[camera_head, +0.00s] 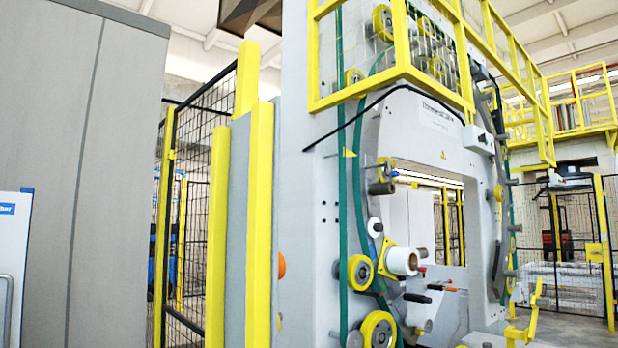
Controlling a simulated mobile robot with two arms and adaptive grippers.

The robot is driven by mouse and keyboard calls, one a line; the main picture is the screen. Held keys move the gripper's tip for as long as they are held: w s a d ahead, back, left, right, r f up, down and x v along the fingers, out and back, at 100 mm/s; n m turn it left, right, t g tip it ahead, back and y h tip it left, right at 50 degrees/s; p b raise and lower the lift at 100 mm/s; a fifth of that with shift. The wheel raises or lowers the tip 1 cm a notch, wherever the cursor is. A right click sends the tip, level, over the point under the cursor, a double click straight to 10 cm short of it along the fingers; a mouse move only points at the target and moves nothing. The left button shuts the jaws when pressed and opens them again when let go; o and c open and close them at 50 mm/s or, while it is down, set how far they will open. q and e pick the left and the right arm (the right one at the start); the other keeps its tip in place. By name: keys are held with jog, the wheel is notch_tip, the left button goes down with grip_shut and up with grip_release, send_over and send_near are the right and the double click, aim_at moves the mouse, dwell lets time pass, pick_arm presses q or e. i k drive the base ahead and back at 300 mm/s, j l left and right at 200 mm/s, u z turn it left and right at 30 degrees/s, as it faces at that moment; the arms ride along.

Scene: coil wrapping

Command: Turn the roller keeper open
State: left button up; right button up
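A large light-grey wrapping machine (310,200) stands in the middle of the view. On its front, a white roll (402,261) sits on a yellow holder in the lower middle. Below the roll are a black handle (417,298) and a red-tipped handle (442,288), both sticking out to the right. I cannot tell which of these small parts is the roller keeper, or whether it is open or shut. Yellow rollers (360,272) carry a green belt beside the roll. Neither of my grippers is in view.
A tall grey cabinet (75,160) fills the left side. A yellow post (258,220) and black mesh fence (195,230) stand between it and the machine. Yellow railings (395,60) hang overhead. More fencing (570,260) and some open floor (575,326) are at the right.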

aim_at(393, 174)
jog(key=i+l+u, duration=0.15)
jog(key=l+u, duration=0.25)
jog(key=i+l+u, duration=0.1)
jog(key=u, duration=0.3)
jog(key=l+u, duration=0.85)
